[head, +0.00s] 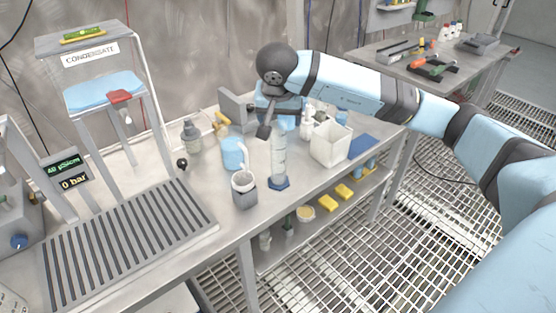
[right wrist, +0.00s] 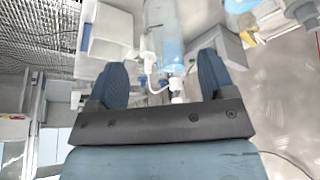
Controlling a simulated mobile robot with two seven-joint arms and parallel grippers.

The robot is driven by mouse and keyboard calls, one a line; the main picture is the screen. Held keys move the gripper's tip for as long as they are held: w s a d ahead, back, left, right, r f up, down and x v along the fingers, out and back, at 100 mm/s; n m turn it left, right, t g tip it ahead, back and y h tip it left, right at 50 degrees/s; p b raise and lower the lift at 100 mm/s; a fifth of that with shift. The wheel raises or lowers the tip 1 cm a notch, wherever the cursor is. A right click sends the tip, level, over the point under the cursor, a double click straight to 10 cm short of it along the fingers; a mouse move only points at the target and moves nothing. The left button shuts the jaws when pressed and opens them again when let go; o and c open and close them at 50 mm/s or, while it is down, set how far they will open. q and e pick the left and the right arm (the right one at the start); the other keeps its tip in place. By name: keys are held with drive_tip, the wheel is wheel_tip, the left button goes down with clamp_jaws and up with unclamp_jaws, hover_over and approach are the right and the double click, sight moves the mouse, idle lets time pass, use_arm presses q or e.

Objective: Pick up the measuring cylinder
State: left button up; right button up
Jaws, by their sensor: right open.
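The measuring cylinder (head: 279,160) is tall, clear and upright on a blue base, near the front edge of the bench in the head view. My right gripper (head: 275,127) is at the cylinder's upper part, with one dark finger showing just left of it; the other finger is hard to make out. In the right wrist view my right gripper (right wrist: 163,75) is open, its two dark fingers wide apart. A clear, bluish upright body (right wrist: 164,30), which looks like the cylinder, shows beyond the gap between them. Contact cannot be told. My left gripper is out of view.
A grey bottle (head: 191,136) is farther left. A slatted drain tray (head: 130,240) fills the bench's left front.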

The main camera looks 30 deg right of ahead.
sight(278, 124)
drive_tip(key=x, duration=0.5)
drive_tip(key=shift+w+a+f, duration=0.15)
drive_tip(key=shift+w+a, duration=0.05)
drive_tip(key=shift+a, duration=0.05)
drive_tip(key=shift+w+d+f, duration=0.15)
drive_tip(key=shift+d+f, duration=0.05)
drive_tip(key=shift+f, duration=0.25)
drive_tip(key=shift+c, duration=0.4)
drive_tip(key=c, duration=1.2)
drive_tip(key=shift+r, duration=0.1)
drive_tip(key=shift+r, duration=0.1)
